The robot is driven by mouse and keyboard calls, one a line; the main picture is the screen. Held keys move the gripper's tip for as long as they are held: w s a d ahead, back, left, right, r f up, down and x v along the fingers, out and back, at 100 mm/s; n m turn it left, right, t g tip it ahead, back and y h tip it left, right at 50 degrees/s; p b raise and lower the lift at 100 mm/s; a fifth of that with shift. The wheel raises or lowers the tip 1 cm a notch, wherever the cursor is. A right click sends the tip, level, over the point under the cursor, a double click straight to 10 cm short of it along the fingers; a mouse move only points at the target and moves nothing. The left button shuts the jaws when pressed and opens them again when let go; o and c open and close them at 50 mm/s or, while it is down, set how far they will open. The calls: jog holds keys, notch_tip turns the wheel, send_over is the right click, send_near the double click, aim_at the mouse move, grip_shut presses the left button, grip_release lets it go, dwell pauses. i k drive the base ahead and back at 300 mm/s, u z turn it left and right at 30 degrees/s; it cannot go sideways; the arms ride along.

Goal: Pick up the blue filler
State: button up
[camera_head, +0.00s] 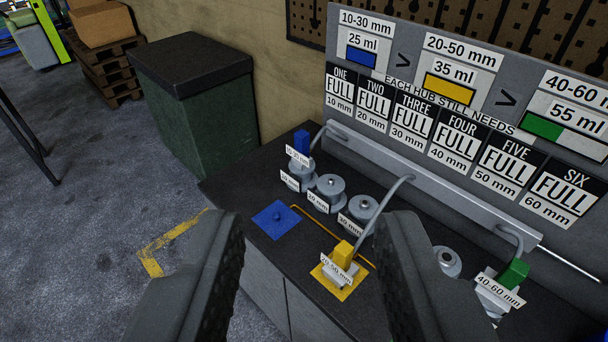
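The blue filler (302,143) has a blue block top and a white "10-30 mm" label. It stands at the far left of the dark bench, at the hub labelled 10 mm (296,177), with a grey hose behind it. An empty blue square pad (276,219) lies on the bench in front of it. My gripper (312,245) is open and empty, its two dark fingers wide apart in the foreground. The blue filler is beyond the fingers, above the gap between them. The fingers touch nothing that I can see.
The yellow filler (343,255) stands on a yellow pad between the fingers in the picture. The green filler (513,274) is at the right. Hubs labelled 20 mm (329,187) and 30 mm (363,208) stand right of the blue filler. A sign panel (410,65) rises behind. A green cabinet (190,100) stands left; floor is open.

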aim_at(301, 158)
jog(key=k, duration=0.7)
jog(key=u, duration=0.85)
jog(key=i, duration=2.65)
jog(key=z, duration=0.7)
